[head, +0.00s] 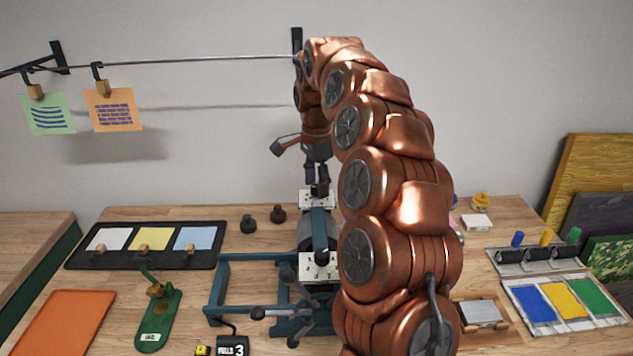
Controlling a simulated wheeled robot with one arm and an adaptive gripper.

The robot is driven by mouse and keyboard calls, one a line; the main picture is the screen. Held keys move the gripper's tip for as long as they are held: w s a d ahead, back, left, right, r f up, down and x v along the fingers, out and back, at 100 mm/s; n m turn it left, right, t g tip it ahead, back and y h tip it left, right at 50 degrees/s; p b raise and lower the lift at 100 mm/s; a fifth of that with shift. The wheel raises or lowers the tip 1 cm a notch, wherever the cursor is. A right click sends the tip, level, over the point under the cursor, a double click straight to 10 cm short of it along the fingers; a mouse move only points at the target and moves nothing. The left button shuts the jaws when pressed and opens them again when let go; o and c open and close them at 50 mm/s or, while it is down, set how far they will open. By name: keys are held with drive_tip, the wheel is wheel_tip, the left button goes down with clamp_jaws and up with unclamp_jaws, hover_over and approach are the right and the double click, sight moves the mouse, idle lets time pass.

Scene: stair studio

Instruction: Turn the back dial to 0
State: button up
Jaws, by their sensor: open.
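A teal press (216,290) with a dark roller stands in the middle of the table, partly hidden behind my copper arm. A white dial plate (308,202) sits at its back end, and a similar white plate (318,264) sits nearer the front. My gripper (318,188) points down directly over the back plate, with its dark fingers open. Fingers and plate overlap in the picture, so I cannot tell whether they touch. The back dial's knob and its reading are hidden or too small to make out.
A black tray (145,262) with coloured note pads, a green stapler-like tool (157,318) and an orange sheet (62,323) lie left. Two dark knobs (248,223) stand behind the press. Paint swatches (567,300) lie right. A wire with clipped notes (113,110) hangs above.

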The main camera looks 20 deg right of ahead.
drive_tip(key=shift+f, duration=0.3)
drive_tip(key=shift+c, duration=0.4)
clamp_jaws()
